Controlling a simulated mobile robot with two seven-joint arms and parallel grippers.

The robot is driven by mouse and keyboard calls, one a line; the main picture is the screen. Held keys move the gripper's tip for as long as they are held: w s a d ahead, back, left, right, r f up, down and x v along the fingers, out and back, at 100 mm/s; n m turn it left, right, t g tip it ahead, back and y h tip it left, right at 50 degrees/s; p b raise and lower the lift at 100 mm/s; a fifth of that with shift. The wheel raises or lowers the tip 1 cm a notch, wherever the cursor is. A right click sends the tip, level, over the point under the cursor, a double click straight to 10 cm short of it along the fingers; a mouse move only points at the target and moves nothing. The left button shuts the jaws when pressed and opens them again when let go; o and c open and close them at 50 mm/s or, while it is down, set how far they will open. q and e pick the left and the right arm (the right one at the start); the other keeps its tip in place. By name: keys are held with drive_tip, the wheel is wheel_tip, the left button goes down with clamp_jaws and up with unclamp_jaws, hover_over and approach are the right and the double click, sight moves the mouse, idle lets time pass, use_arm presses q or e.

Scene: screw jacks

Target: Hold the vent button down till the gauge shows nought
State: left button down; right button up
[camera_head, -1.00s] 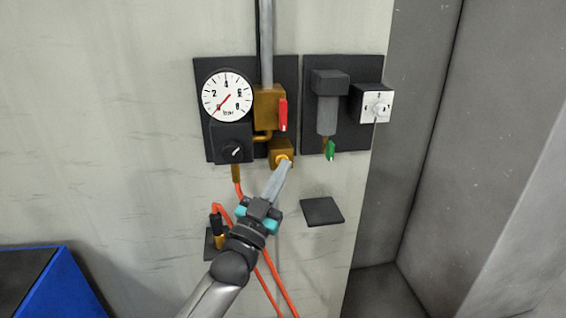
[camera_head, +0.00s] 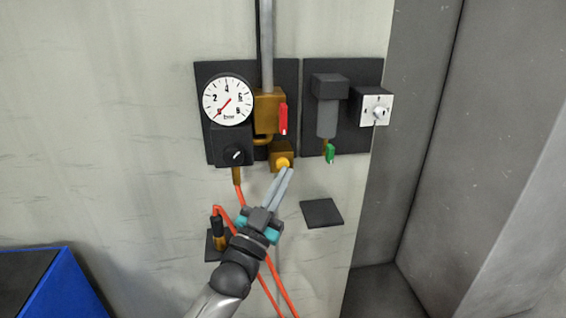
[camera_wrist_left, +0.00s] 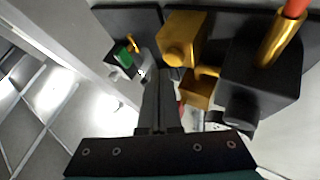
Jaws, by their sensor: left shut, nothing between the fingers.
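The round yellow vent button (camera_head: 283,162) sits on a brass block low on the left black panel. It also shows in the wrist view (camera_wrist_left: 176,58), uncovered. The white gauge (camera_head: 228,99) is at the panel's upper left; its red needle points to the lower left, at the nought end of the scale. My left gripper (camera_head: 288,170) is shut and empty. Its fingertips are just below and right of the button in the head view, and beside it in the wrist view, seemingly apart from it. My right gripper is not in view.
A red-handled valve (camera_head: 283,117) is above the button. A green lever (camera_head: 330,153) and a white-faced switch (camera_head: 376,109) are to the right. An orange hose (camera_head: 276,275) hangs near my arm. A blue-sided box (camera_head: 68,285) is at lower left.

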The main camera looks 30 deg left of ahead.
use_arm(q)
drive_tip(key=s+d+p, duration=0.1)
drive_tip(key=s, duration=0.1)
drive_tip(key=s+d+p, duration=0.1)
drive_tip(key=s+d, duration=0.1)
idle(0.6)
idle(0.3)
